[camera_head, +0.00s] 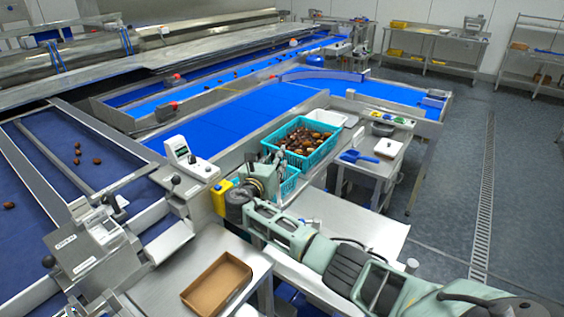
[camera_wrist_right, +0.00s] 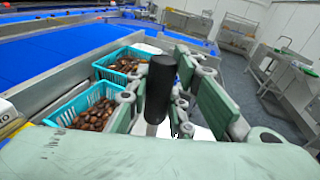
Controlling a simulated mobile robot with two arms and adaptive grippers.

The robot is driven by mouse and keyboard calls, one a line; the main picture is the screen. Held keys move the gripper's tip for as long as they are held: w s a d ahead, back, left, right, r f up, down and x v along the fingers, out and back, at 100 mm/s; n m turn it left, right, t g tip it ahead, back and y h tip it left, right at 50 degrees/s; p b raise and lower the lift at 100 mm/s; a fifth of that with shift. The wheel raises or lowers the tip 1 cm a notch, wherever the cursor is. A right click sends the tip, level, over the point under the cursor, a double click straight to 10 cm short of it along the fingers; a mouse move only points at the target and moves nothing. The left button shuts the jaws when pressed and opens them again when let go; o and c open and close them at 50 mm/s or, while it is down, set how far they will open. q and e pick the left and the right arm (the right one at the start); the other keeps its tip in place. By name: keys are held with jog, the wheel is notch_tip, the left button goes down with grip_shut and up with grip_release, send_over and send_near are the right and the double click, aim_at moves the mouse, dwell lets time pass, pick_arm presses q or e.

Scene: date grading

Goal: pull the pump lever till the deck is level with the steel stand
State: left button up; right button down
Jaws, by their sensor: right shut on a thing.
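The pump lever shows as a black grip on a grey rod (camera_wrist_right: 160,88) in the right wrist view, upright between the fingers. My right gripper (camera_head: 264,178) is shut on this lever. In the head view the gripper covers the lever. Teal crates of dates stand just beyond it, one (camera_head: 330,151) farther back and one (camera_head: 289,187) nearer and partly hidden. The deck under the crates is hidden, so its height against the stand cannot be told. The steel stand (camera_head: 376,169) is right of the crates, with a blue scoop (camera_head: 358,156) on top. My left gripper is out of view.
Blue conveyor belts (camera_head: 225,122) run behind and left of the crates. A pale flat surface (camera_head: 350,222) lies beside my right forearm. An open cardboard box (camera_head: 218,288) sits on the near bench. A white scale-like device (camera_head: 190,160) stands at left. Open floor lies to the right.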

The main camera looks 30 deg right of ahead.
jog(key=shift+w+a, duration=0.2)
jog(key=shift+w, duration=0.05)
jog(key=shift+s, duration=0.1)
jog(key=shift+s+d+f, duration=0.1)
jog(key=shift+s+d, duration=0.05)
jog(key=shift+s, duration=0.05)
jog(key=shift+s+d+m+t, duration=0.15)
jog(key=shift+s+d+m, duration=0.2)
jog(key=shift+s, duration=0.3)
jog(key=shift+s+d+m+t, duration=0.2)
jog(key=shift+s+m, duration=0.25)
jog(key=shift+s, duration=0.15)
jog(key=c, duration=1.7)
grip_release()
jog(key=shift+a, duration=0.1)
jog(key=shift+o, duration=1.1)
